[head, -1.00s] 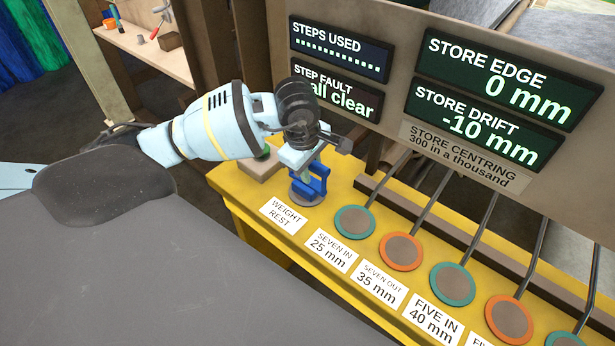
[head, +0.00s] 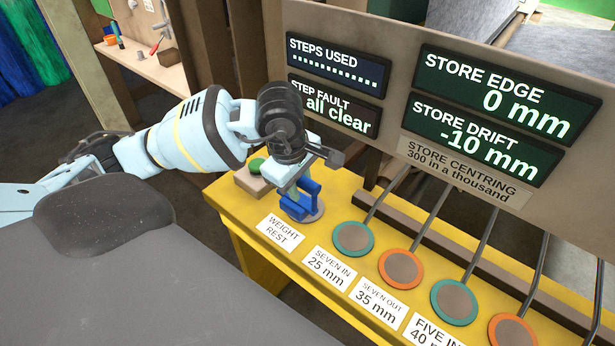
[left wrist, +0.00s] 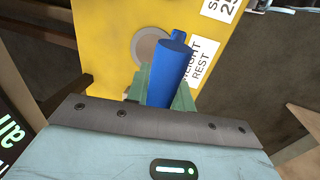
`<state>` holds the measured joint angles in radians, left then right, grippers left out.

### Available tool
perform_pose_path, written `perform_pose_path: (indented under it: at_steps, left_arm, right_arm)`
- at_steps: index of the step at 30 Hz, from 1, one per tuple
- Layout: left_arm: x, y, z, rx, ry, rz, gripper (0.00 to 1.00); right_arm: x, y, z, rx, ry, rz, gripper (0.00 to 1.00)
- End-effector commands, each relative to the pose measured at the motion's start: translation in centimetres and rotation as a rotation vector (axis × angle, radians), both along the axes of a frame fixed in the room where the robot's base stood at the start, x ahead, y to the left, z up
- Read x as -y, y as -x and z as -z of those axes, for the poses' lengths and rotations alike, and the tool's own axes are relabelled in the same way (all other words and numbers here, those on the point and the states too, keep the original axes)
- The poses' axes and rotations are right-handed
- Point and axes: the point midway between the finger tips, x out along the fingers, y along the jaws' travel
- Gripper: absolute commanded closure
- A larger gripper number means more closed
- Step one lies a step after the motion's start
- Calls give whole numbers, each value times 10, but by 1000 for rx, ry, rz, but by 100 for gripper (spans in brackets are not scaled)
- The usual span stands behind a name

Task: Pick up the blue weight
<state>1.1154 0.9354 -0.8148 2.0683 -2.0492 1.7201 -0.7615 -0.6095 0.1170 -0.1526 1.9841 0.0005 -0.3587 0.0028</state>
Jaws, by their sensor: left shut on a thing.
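The blue weight (head: 298,207) is in the jaws of my left gripper (head: 303,190), just above and slightly left of the grey weight rest disc (head: 317,214). In the left wrist view the blue weight (left wrist: 171,72) is a cylinder with a narrower knob, held between the green fingers. The bare disc (left wrist: 148,46) shows beyond it there, partly covered by the weight. The jaws hide part of the weight in the head view. My right gripper is not in view.
Several round pads, such as the teal-rimmed one (head: 353,238), line the yellow bench (head: 240,222) with labels before them. A green button (head: 257,165) on a block sits behind the gripper. A display panel (head: 400,140) stands behind the bench.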

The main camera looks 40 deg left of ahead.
Motion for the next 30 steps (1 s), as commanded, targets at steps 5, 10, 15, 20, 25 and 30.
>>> perform_pose_path:
  at_steps: [5,10,15,20,25,30]
  left_arm:
    - [7,41,-2,-1,-2,5,100]
    - [13,75,-6,0,-2,4,100]
    - [17,99,-10,1,-1,3,100]
    - [20,113,-11,2,-1,1,100]
    - [21,117,-12,2,0,0,100]
    - [21,117,-11,1,0,1,100]
  right_arm:
    - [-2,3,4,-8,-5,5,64]
    - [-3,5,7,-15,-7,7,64]
    - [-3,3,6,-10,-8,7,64]
    - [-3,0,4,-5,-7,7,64]
    - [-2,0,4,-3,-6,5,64]
    - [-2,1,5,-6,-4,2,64]
